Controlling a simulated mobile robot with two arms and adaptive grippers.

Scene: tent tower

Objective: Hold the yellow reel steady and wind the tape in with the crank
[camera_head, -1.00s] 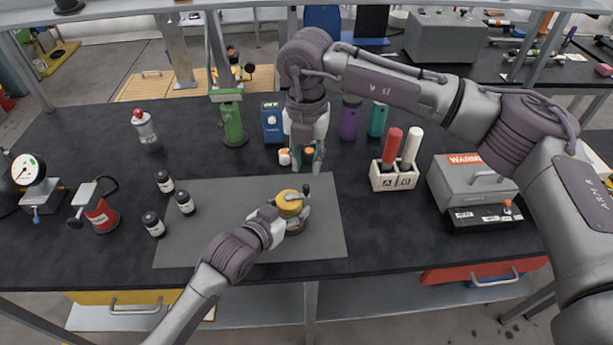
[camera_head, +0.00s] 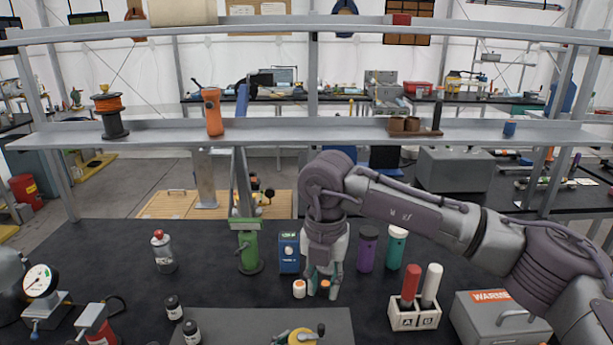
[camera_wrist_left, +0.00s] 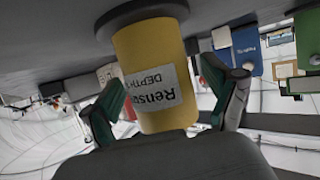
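The yellow reel (camera_head: 301,337) stands on the grey mat (camera_head: 235,322), cut off by the bottom edge of the head view. Its dark crank (camera_head: 321,329) sticks up at its right. In the left wrist view the reel's yellow body (camera_wrist_left: 155,70) carries a white label and stands between the two green-padded fingers of my left gripper (camera_wrist_left: 168,95). Small gaps show beside the reel, so the fingers look open around it. My right gripper (camera_head: 323,291) points down behind the mat, fingers apart, with nothing visibly held.
A white bottle with an orange cap (camera_head: 299,288) and another orange-capped one (camera_head: 325,287) stand by my right gripper. A blue box (camera_head: 289,252), green stand (camera_head: 248,250), purple bottle (camera_head: 367,248) and handle rack (camera_head: 415,316) are nearby. A shelf (camera_head: 350,131) crosses above.

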